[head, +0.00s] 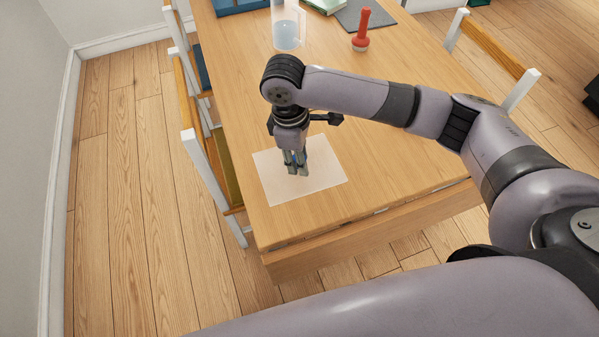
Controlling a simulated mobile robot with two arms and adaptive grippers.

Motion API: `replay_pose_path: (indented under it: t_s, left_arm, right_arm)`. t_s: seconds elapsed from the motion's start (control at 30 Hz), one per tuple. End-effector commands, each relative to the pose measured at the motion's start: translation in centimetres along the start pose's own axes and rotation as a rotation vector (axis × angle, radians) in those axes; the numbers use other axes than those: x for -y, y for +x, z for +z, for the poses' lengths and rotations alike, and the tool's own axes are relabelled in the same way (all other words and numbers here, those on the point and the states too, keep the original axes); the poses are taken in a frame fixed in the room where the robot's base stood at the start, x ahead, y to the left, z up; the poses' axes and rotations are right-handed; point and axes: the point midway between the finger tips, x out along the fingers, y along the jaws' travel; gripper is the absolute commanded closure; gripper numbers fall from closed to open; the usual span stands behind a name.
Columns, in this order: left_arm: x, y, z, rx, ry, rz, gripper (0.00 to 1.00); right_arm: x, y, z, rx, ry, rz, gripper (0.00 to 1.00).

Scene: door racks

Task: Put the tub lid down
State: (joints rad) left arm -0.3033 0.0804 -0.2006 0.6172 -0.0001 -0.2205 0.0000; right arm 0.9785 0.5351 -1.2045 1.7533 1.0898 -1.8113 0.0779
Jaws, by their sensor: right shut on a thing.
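The tub lid (323,176) is a flat, pale, translucent rectangle at the near left part of the wooden table (400,170). It lies flat on the tabletop or just above it; I cannot tell which. My right gripper (296,171) points down over the lid's middle and is shut on it. The fingers hide the spot where they grip. My left gripper is not in view.
A clear container (287,27) and a red-handled object (361,30) stand farther back. A blue object (238,5) and a dark flat sheet (365,14) are at the far end. Chairs (215,165) line the left edge. The table's near right is clear.

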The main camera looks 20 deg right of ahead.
Motion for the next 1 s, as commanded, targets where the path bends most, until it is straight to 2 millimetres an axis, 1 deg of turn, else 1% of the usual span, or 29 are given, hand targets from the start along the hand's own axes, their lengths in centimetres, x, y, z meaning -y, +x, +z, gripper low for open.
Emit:
replay_pose_path:
  t_s: [0.03, 0.1, 0.27, 0.33, 0.5, 0.53, 0.9, 0.93, 1.0]
  left_arm:
    - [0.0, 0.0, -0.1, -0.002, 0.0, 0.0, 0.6]
    - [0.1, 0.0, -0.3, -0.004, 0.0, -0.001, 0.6]
    - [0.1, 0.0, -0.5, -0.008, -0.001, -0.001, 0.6]
    - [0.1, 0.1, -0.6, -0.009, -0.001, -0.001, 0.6]
    - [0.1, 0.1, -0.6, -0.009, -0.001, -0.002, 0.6]
    - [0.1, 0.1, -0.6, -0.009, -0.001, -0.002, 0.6]
    - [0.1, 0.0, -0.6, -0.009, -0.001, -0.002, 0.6]
    - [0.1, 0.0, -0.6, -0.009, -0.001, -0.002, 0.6]
    - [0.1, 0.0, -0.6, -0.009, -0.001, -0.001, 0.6]
  right_arm:
    - [0.1, 0.9, -0.1, 0.002, 0.0, -0.001, 1.0]
    - [0.0, 1.7, -0.2, 0.0, 0.001, -0.001, 1.0]
    - [0.0, 2.6, -0.3, -0.001, 0.0, -0.001, 1.0]
    - [0.1, 3.4, -0.4, 0.001, -0.001, -0.001, 1.0]
    - [0.1, 6.0, -0.7, 0.001, 0.0, -0.002, 1.0]
    - [0.1, 6.2, -0.8, 0.0, 0.0, -0.001, 1.0]
    - [0.1, 6.7, -0.8, -0.001, 0.0, 0.0, 1.0]
    - [0.0, 6.7, -0.9, -0.002, 0.0, 0.001, 0.73]
    - [0.0, 6.7, -0.9, -0.002, 0.0, 0.001, 0.68]
